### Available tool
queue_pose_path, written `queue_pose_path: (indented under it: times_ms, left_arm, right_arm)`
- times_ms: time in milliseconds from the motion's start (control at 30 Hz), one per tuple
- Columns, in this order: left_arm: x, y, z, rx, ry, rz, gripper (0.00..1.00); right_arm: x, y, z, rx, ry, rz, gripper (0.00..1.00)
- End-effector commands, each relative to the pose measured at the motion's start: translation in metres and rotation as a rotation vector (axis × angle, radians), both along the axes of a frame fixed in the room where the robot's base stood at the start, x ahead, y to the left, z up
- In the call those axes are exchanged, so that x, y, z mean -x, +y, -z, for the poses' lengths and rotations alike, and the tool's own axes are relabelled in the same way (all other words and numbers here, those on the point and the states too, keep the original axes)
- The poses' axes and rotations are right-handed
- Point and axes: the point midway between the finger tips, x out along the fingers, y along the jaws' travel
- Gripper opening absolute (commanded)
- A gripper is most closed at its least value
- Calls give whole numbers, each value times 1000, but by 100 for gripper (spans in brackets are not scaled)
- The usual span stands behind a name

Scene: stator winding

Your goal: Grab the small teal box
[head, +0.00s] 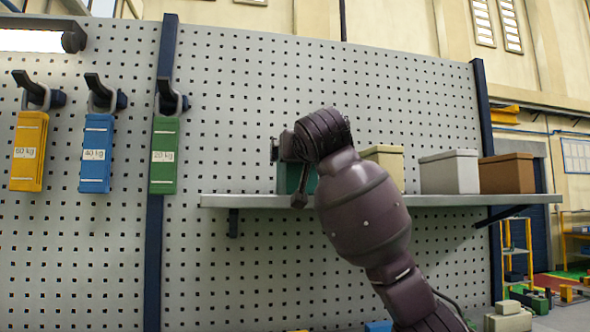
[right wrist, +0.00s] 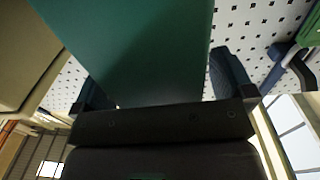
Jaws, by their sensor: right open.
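The small teal box (head: 289,180) stands on the shelf (head: 440,200), at the left end of the row of boxes. My right arm covers part of it in the head view. My right gripper (head: 287,172) is open at the teal box. In the right wrist view the box (right wrist: 140,45) fills the space between the two fingers of the gripper (right wrist: 160,88). A gap shows between the box and the finger on the right. I cannot tell whether the other finger touches it. My left gripper is not in view.
A beige box (head: 385,160) stands just right of the teal box, partly behind my arm. A grey box (head: 449,173) and a brown box (head: 507,174) stand further right. Yellow (head: 29,150), blue (head: 96,152) and green (head: 163,155) weights hang left on the pegboard (head: 240,90).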

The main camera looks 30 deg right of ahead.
Motion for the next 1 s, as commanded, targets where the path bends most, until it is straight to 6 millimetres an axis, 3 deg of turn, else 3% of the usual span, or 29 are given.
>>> queue_pose_path:
  times_ms: [67, 467, 767, 1000]
  left_arm:
    - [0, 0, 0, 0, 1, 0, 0]
    - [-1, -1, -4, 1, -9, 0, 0]
    - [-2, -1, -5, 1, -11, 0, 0]
    - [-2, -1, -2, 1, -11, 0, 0]
  right_arm:
    - [0, 0, 0, 0, 0, 0, 100]
    - [1, 0, 0, 0, 0, 0, 40]
    - [1, 0, -3, 0, -3, 0, 40]
    - [2, 0, -30, -2, -6, 0, 40]
